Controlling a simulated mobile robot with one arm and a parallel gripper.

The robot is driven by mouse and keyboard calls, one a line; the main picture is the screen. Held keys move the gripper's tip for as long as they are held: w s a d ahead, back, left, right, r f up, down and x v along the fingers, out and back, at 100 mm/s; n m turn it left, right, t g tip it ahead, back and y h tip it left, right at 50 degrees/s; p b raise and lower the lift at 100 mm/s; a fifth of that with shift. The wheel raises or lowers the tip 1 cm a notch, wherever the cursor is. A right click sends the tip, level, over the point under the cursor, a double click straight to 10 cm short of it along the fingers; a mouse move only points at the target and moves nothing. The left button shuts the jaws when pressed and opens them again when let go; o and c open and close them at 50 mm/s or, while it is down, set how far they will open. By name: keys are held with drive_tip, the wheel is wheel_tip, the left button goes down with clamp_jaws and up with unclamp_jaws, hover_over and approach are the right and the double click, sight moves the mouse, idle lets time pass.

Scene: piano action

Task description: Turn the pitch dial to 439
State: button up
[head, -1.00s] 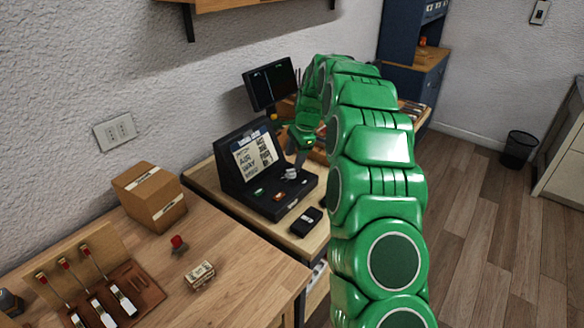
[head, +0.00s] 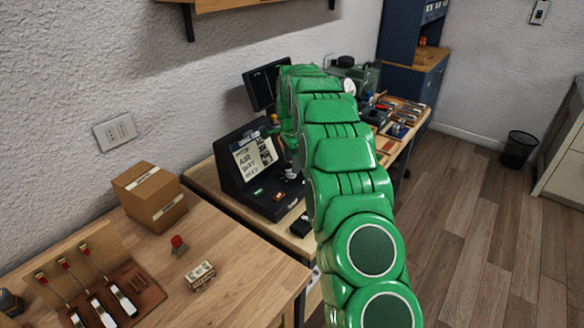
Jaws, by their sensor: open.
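A black console (head: 230,178) with a slanted panel stands on the wooden desk against the wall. A paper sheet with large hand lettering (head: 246,158) is on its panel. A pale knob (head: 289,173), which looks like the dial, stands on the console's right side. Its marking and reading are too small to make out. My green arm reaches from the lower right to above the console's back right edge. My gripper (head: 272,131) is open, mostly hidden by the wrist, and its fingertips cannot be made out. It appears apart from the knob.
A dark screen (head: 264,86) stands behind the console. A small black box (head: 301,225) lies in front of it, partly behind my arm. A cardboard box (head: 150,195), a red-topped piece (head: 179,243) and a tool holder (head: 105,290) are on the nearer bench.

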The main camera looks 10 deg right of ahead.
drive_tip(key=shift+f, duration=1.45)
drive_tip(key=c, duration=1)
drive_tip(key=n, duration=0.3)
drive_tip(key=shift+w+n, duration=0.15)
drive_tip(key=shift+n, duration=1.85)
